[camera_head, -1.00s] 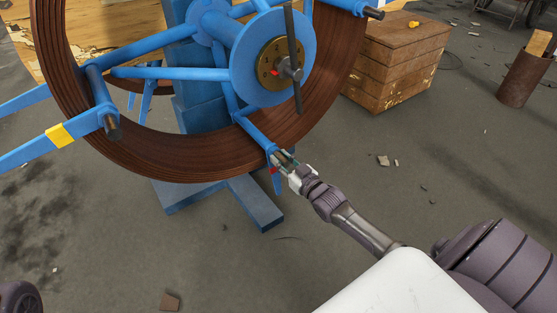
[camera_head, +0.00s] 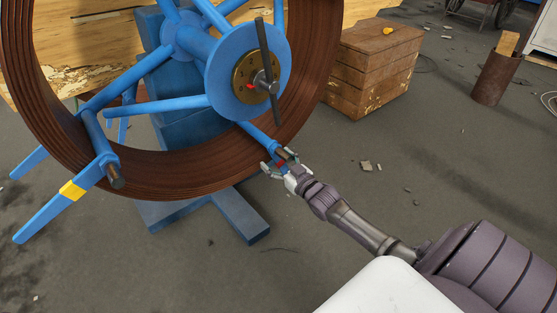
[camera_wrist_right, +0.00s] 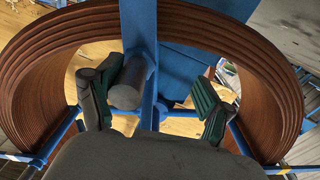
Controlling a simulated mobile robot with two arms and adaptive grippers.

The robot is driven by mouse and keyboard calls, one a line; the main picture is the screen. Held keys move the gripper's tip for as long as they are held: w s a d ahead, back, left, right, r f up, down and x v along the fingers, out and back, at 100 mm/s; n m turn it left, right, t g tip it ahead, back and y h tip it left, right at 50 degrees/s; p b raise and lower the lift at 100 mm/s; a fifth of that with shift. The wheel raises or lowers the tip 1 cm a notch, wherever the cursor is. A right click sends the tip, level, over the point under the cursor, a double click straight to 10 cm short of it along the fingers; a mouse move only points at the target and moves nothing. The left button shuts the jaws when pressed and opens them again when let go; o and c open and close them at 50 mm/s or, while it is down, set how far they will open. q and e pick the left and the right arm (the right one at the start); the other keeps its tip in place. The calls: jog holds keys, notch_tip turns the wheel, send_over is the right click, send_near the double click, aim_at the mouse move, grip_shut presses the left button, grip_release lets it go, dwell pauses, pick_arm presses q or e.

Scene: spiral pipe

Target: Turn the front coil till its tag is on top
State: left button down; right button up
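The front coil (camera_head: 190,172) is a large brown ring on blue spokes, standing upright. Its yellow tag (camera_head: 72,190) is a band on a blue arm at the lower left. My right gripper (camera_head: 280,165) is at the coil's lower right, at the outer end of a blue spoke. In the right wrist view the fingers (camera_wrist_right: 155,100) are spread apart, with a blue bar (camera_wrist_right: 150,60) and a dark grey peg (camera_wrist_right: 128,85) between them. The peg is close to the left finger; I cannot tell whether they touch. My left gripper is out of view.
The hub has a blue disc (camera_head: 222,75), a brass numbered dial and a dark crossbar (camera_head: 264,55). A blue stand (camera_head: 238,215) supports the coil. A wooden crate (camera_head: 372,65) and a rusty bin (camera_head: 495,78) stand at right. Small debris lies on otherwise open floor.

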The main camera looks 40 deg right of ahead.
jog(key=shift+s+a+f+y, duration=0.15)
jog(key=shift+a+f, duration=0.15)
jog(key=shift+a, duration=0.25)
jog(key=shift+s+a+f+y, duration=0.15)
jog(key=shift+a+f, duration=0.1)
jog(key=shift+a, duration=0.25)
jog(key=shift+w, duration=0.25)
jog(key=shift+d+r, duration=0.1)
jog(key=s, duration=1.2)
jog(key=shift+d, duration=0.2)
jog(key=shift+a, duration=0.1)
dwell(0.6)
